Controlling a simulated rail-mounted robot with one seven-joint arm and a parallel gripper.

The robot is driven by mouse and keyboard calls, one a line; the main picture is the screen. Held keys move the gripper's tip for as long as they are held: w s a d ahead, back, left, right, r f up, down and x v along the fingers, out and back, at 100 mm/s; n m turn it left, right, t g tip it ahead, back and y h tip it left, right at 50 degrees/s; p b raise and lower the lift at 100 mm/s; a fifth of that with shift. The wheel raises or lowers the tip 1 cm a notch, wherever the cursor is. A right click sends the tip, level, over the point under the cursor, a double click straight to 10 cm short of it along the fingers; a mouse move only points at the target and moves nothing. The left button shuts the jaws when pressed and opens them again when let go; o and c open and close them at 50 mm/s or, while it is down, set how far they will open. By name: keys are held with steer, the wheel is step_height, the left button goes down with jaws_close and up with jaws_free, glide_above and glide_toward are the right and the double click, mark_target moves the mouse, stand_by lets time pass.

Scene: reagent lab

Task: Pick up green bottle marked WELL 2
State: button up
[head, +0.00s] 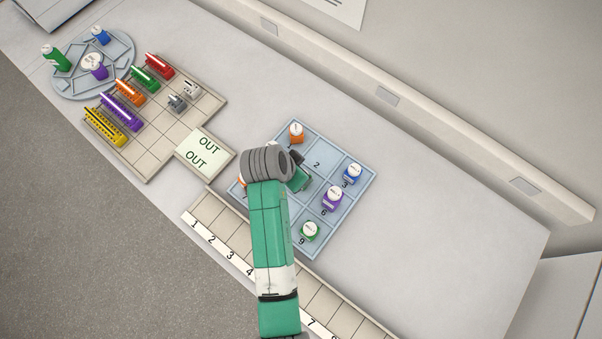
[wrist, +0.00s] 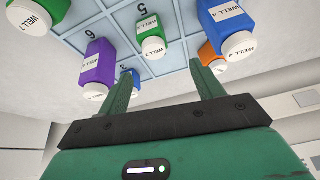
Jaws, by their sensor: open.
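In the wrist view a green bottle (wrist: 147,25) with a white cap and a label that seems to read WELL 2 stands in a middle cell of the blue tray. My gripper (wrist: 165,66) is open, its two green fingers apart, with nothing held. The bottle appears between and just beyond the fingertips. In the head view my gripper (head: 300,176) is over the middle of the blue tray (head: 317,146); my arm hides part of the tray, and I cannot clearly tell the bottle from the gripper there.
A purple bottle (head: 332,198), blue bottle (head: 352,173), orange bottle (head: 296,132) and another green bottle (head: 309,231) stand around in the tray. The wrist view shows a near blue bottle (wrist: 222,18) right of the fingers. A numbered rack (head: 209,211) lies in front; the right table is clear.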

steer(key=shift+g, duration=0.4)
steer(key=x, duration=0.9)
steer(key=shift+s+a+f, duration=0.15)
steer(key=shift+s+f, duration=0.05)
steer(key=shift+s, duration=0.15)
steer(key=c, duration=1.1)
